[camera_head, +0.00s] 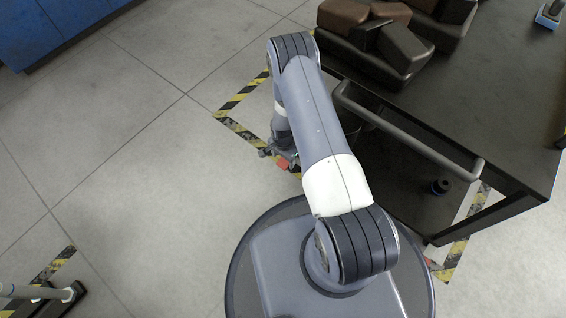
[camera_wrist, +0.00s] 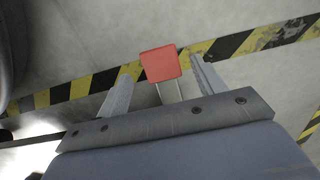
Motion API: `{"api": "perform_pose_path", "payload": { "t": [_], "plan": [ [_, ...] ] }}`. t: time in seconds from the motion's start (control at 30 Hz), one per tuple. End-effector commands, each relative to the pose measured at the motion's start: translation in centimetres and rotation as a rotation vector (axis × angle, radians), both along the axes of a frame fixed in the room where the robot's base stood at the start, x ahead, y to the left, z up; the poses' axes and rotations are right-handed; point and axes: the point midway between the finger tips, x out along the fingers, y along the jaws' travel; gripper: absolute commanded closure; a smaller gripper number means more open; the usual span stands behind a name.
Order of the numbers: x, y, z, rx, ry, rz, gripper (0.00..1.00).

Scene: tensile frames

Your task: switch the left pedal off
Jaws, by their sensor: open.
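A red pedal (camera_wrist: 160,64) shows in the wrist view on two thin pale rods, over the floor by a striped tape line. In the head view the same red pedal (camera_head: 283,164) is a small patch beside my gripper, mostly hidden by it. My gripper (camera_wrist: 158,75) is open in the wrist view, with one finger on each side of the pedal's near end. I cannot tell whether either finger touches it. In the head view my gripper (camera_head: 278,155) hangs low to the left of the dark table.
A dark table (camera_head: 480,70) with a grey rail (camera_head: 400,135) stands at the right, bearing brown and black blocks (camera_head: 375,40). Yellow and black tape (camera_head: 240,130) marks the floor around it. A blue cabinet (camera_head: 60,30) is at the upper left. The left floor is mostly clear.

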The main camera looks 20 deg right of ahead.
Motion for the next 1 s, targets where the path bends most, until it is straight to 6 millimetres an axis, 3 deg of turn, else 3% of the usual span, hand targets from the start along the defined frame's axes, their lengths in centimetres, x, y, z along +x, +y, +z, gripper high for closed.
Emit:
{"api": "perform_pose_path", "payload": {
  "t": [0.03, 0.2, 0.53, 1.0],
  "plan": [
    [0.0, 0.0, -1.1, 0.0, 0.0, 0.0, 0.35],
    [0.0, 0.0, -2.5, 0.0, -0.001, 0.0, 0.35],
    [0.1, 0.0, -2.7, 0.0, -0.001, 0.0, 0.35],
    [0.0, 0.0, -2.6, 0.0, -0.001, 0.0, 0.72]
  ]
}}
